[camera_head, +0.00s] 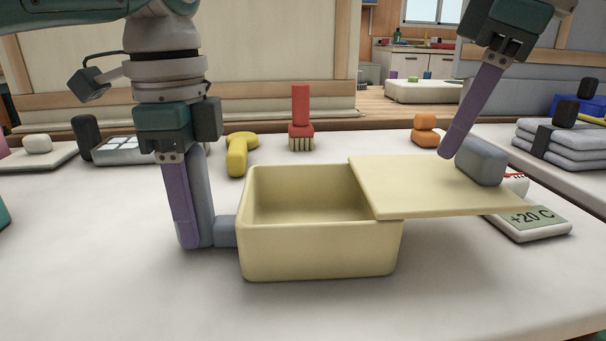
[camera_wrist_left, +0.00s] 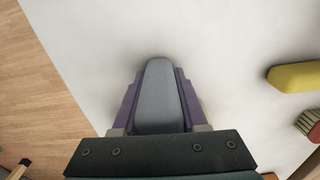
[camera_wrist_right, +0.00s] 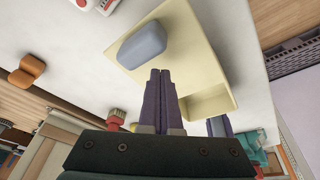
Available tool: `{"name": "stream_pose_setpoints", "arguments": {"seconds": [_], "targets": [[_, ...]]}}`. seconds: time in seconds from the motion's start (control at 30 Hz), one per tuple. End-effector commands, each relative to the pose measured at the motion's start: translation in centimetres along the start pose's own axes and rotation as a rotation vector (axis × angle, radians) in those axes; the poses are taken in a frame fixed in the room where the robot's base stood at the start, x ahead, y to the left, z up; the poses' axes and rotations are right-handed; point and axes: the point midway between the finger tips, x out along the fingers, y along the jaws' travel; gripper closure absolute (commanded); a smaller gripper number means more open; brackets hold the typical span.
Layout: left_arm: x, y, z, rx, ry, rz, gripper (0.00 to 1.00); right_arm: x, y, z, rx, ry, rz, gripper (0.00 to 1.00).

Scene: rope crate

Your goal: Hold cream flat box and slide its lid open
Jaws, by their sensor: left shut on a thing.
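The cream flat box (camera_head: 318,245) stands on the table in the head view, its left half uncovered and its inside looking empty. Its cream lid (camera_head: 405,180) is slid to the right, overhanging the right wall. A grey-blue knob (camera_head: 481,161) sits on the lid; it also shows in the right wrist view (camera_wrist_right: 142,44). My left gripper (camera_head: 192,232) is shut on the grey handle at the box's left side; the handle (camera_wrist_left: 159,95) fills the jaws in the left wrist view. My right gripper (camera_wrist_right: 160,75) is shut and empty, its tip (camera_head: 448,150) just left of the knob. I cannot tell whether they touch.
A display reading +20 C (camera_head: 530,219) lies right of the box, partly under the lid. A red brush (camera_head: 301,118), a yellow object (camera_head: 238,152) and an orange object (camera_head: 425,130) stand behind. Folded grey cloths (camera_head: 565,148) lie far right. The table front is clear.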

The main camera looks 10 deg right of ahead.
Motion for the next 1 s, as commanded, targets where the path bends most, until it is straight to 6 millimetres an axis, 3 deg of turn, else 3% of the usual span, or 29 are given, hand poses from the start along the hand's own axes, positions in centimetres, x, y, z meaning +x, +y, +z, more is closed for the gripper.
{"name": "stream_pose_setpoints", "arguments": {"seconds": [0.33,0.63,1.0], "targets": [[0.1,0.1,0.1,0.001,-0.003,0.005,1.00,-1.2,0.0,-0.6,-0.001,0.004,0.001,1.00],[0.1,0.1,0.1,0.002,-0.005,0.005,1.00,-3.7,-0.5,-1.9,-0.001,0.005,0.001,1.00],[0.1,0.1,0.1,0.003,-0.006,0.005,1.00,-4.0,-0.5,-2.1,0.000,0.004,0.001,1.00]]}}
